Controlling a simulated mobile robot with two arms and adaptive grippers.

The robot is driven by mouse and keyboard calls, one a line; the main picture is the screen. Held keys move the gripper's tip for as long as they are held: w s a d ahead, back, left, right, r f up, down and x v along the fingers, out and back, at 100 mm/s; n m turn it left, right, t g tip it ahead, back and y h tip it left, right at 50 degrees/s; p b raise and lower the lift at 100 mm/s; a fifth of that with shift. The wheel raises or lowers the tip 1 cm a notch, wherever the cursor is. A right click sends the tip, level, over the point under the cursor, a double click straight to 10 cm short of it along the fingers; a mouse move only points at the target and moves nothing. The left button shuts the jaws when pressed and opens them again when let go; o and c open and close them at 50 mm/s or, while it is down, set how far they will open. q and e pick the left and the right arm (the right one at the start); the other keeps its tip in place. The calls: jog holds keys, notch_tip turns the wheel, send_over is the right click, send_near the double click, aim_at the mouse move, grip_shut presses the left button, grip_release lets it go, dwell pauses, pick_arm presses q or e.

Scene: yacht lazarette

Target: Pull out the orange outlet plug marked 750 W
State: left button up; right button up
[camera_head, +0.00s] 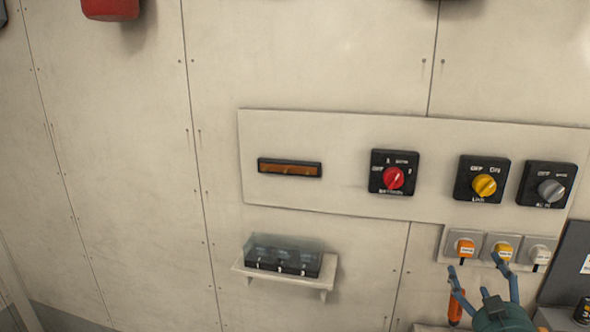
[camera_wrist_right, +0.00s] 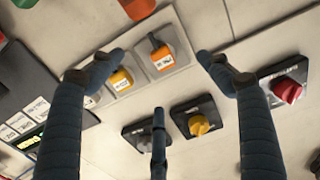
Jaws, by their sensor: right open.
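The orange plug (camera_head: 465,248) sits in the leftmost of three outlets on a pale plate low on the wall. It also shows in the right wrist view (camera_wrist_right: 163,58), with a white label too small to read. A yellow plug (camera_head: 503,251) and a white plug (camera_head: 541,256) sit in the outlets to its right. My right gripper (camera_head: 475,266) is open and empty just below the outlets. In the right wrist view my right gripper (camera_wrist_right: 158,62) has its fingers spread to either side of the orange plug, apart from it. My left gripper is not in view.
Above the outlets, a panel carries a red dial (camera_head: 393,178), a yellow dial (camera_head: 485,184) and a grey dial (camera_head: 551,190). An orange handle (camera_head: 456,308) is just left of my right gripper. A clear-covered black box (camera_head: 283,257) stands on a small shelf.

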aim_at(467, 252)
jog(key=x, duration=0.2)
jog(key=b+x, duration=0.1)
jog(key=x, duration=0.3)
jog(key=shift+w+a+r+b, duration=0.15)
jog(key=shift+r+b, duration=0.15)
jog(key=shift+b, duration=0.05)
jog(key=shift+x, duration=1)
dwell(0.5)
jog(key=shift+c, duration=0.6)
jog(key=shift+f, duration=0.1)
grip_shut()
jog(key=shift+c, duration=1.4)
grip_release()
jog(key=v, duration=1.2)
